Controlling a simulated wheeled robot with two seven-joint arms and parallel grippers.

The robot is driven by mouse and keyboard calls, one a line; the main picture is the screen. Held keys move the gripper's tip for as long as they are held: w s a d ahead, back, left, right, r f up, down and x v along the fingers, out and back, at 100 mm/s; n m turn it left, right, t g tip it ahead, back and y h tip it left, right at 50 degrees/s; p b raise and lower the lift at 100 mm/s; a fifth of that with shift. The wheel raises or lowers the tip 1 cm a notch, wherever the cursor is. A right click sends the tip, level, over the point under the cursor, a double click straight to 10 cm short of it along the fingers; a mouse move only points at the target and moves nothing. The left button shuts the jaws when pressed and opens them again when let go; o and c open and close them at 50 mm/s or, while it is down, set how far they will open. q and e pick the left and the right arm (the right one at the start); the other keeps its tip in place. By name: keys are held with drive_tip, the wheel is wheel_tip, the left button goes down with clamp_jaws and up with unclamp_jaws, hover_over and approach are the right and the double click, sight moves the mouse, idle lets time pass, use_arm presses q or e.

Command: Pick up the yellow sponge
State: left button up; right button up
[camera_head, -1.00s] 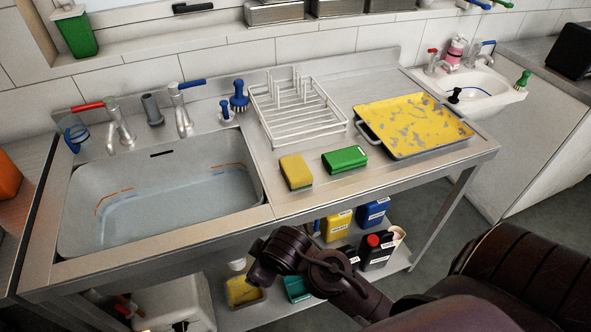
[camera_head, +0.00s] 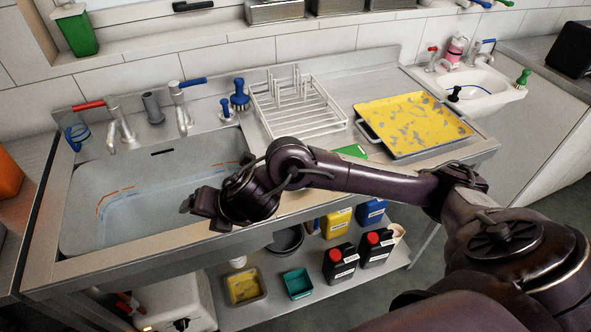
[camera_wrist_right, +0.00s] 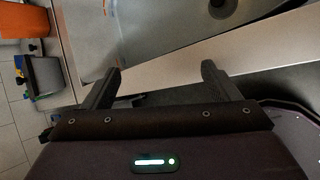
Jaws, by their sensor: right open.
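The yellow sponge is hidden in the head view behind my right arm. The green sponge (camera_head: 351,151) shows only in part above that arm, on the steel worktop. My right gripper (camera_head: 200,208) is over the front rim of the sink, with its arm stretched across from the right. In the right wrist view its two fingers (camera_wrist_right: 161,73) are apart with nothing between them, and no sponge shows there. My left gripper is in neither view.
The sink basin (camera_head: 100,200) lies at the left. A white dish rack (camera_head: 300,122) and a tray with a patchy yellow surface (camera_head: 374,143) stand on the worktop. Several bottles, including a black one (camera_head: 341,263), stand on the lower shelf.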

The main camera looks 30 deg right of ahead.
drive_tip(key=d+r+n+g+h, duration=0.1)
drive_tip(key=d, duration=0.6)
drive_tip(key=d+r+n+g+h, duration=0.1)
drive_tip(key=d+h, duration=0.1)
drive_tip(key=d, duration=0.6)
drive_tip(key=w+d+r+n+g+h, duration=0.1)
drive_tip(key=d+n+h, duration=0.1)
drive_tip(key=d, duration=0.5)
drive_tip(key=shift+w+d, duration=0.1)
drive_tip(key=shift+d, duration=0.1)
drive_tip(key=shift+d+f+b, duration=0.25)
drive_tip(key=shift+d+b, duration=0.05)
drive_tip(key=b+x, duration=0.1)
drive_tip(key=x, duration=0.1)
drive_tip(key=b+x, duration=0.2)
drive_tip(key=x, duration=0.1)
drive_tip(key=shift+w+d+f+b, duration=0.1)
drive_tip(key=shift+d+f+b, duration=0.2)
drive_tip(key=shift+d, duration=0.1)
drive_tip(key=shift+w+d+f, duration=0.1)
drive_tip(key=shift+w+f, duration=0.35)
drive_tip(key=shift+f, duration=0.1)
drive_tip(key=shift+f, duration=0.2)
drive_tip(key=c, duration=1.1)
drive_tip(key=shift+o, duration=0.2)
drive_tip(key=shift+r, duration=0.15)
wheel_tip(320, 180, up, 20)
drive_tip(key=p, duration=1.1)
